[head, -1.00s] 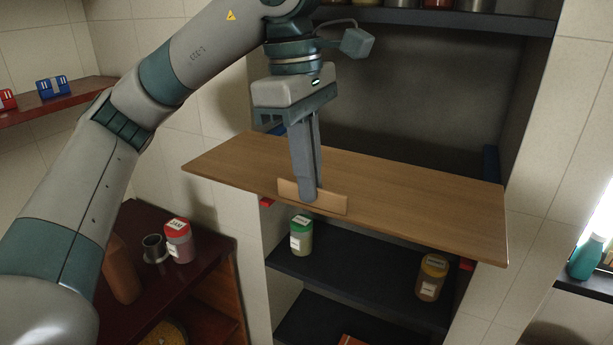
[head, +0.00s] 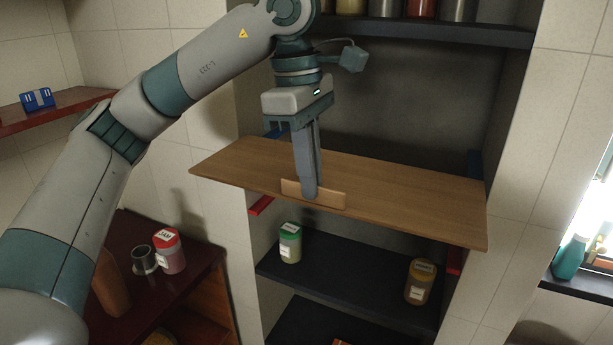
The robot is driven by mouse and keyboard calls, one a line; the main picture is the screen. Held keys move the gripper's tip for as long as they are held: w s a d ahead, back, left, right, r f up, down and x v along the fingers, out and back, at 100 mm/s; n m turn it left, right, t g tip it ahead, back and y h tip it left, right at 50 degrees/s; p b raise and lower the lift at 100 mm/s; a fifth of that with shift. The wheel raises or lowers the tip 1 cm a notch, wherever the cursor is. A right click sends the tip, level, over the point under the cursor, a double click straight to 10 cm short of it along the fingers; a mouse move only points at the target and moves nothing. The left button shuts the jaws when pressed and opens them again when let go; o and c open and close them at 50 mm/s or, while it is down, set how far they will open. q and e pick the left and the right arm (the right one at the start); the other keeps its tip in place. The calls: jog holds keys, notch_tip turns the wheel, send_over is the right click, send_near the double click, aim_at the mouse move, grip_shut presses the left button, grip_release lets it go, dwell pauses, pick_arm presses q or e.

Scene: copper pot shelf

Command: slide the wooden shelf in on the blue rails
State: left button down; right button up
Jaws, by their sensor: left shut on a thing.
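The wooden shelf (head: 400,195) is a flat brown board, partly inside the grey cabinet bay, with its front part sticking out past the opening. A small upright wooden grip (head: 332,199) stands near its front edge. My left gripper (head: 309,192) points down and is shut on this grip. Blue rails show at the bay's sides, one at the right (head: 474,164) and one at the left (head: 273,133), level with the board or just above it. Red rails show lower, at the left (head: 261,205) and the right (head: 454,261). My right gripper is not in view.
Below the board, a dark shelf (head: 350,283) carries a green-lidded jar (head: 290,243) and an orange-lidded jar (head: 420,282). Above is a dark shelf (head: 430,31) with several jars. A dark red side table (head: 205,256) holds a red-lidded jar (head: 170,251) and a metal cup (head: 144,260).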

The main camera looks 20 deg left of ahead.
aim_at(341, 165)
pick_arm(q)
jog(key=shift+w+d+p, duration=0.1)
jog(key=shift+w+p, duration=0.55)
jog(key=shift+w, duration=1.2)
jog(key=shift+w+f+p, duration=0.1)
jog(key=shift+w+p, duration=0.5)
jog(key=shift+w, duration=0.8)
jog(key=shift+w+p, duration=0.6)
jog(key=shift+w, duration=0.75)
jog(key=shift+w+d+p, duration=0.15)
jog(key=shift+w+p, duration=1)
jog(key=shift+w, duration=0.95)
jog(key=shift+w+f+b, duration=0.15)
jog(key=shift+f+b, duration=0.15)
jog(key=shift+f, duration=0.25)
jog(key=shift+w+f+b, duration=0.15)
jog(key=shift+f+b, duration=0.15)
jog(key=shift+f, duration=0.25)
jog(key=c, duration=1.9)
grip_release()
jog(key=shift+o, duration=0.2)
jog(key=shift+f, duration=0.1)
